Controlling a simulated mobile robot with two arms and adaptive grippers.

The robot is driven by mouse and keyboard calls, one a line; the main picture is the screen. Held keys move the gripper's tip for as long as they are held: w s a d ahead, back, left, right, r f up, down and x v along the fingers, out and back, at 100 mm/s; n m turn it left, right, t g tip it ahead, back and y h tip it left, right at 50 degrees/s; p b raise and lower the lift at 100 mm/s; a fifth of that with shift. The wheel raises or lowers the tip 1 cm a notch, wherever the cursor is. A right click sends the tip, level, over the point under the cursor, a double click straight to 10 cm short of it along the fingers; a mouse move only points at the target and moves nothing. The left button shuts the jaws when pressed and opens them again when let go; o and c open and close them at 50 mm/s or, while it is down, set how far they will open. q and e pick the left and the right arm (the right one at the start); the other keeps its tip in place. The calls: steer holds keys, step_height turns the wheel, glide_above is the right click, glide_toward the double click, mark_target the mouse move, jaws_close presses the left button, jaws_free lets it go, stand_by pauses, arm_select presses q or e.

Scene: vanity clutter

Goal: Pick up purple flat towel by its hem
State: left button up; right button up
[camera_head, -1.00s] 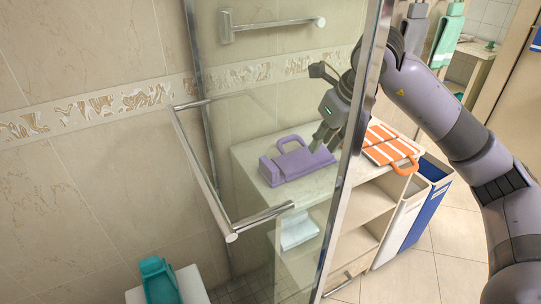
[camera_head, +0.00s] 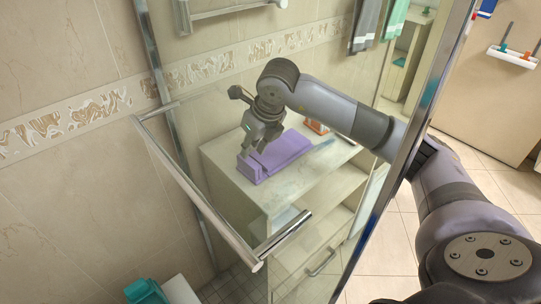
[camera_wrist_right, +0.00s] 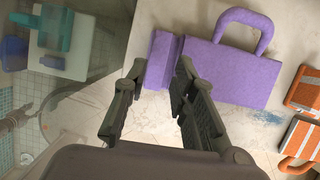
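The purple flat towel (camera_head: 286,151) lies on the top of a shelf unit, seen through glass. In the right wrist view it is a flat purple panel (camera_wrist_right: 235,76) with a loop at the far end and a raised, folded strip, the hem (camera_wrist_right: 162,60), along its left side. My right gripper (camera_head: 258,144) is low over the left end of the towel. In the right wrist view its two fingers (camera_wrist_right: 158,78) are apart, one on each side of the strip; I cannot tell whether they touch it. My left gripper is out of view.
Orange striped towels (camera_wrist_right: 308,90) lie right of the purple one. The glass panel's metal frame (camera_head: 408,150) and towel bar (camera_head: 205,205) stand in front of the shelf unit (camera_head: 292,192). A teal object (camera_head: 146,292) stands at the lower left.

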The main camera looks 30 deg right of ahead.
steer(key=shift+w+f, duration=0.15)
steer(key=shift+f, duration=0.75)
steer(key=p+x, duration=0.1)
steer(key=x, duration=0.2)
steer(key=shift+a+f+p, duration=0.1)
steer(key=shift+f+p, duration=0.25)
steer(key=shift+w+f, duration=0.2)
steer(key=shift+f, duration=0.25)
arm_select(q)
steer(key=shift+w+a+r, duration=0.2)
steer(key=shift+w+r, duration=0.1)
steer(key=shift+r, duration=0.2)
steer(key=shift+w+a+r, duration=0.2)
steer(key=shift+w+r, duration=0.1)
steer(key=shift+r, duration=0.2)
arm_select(e)
steer(key=shift+c, duration=0.6)
jaws_close()
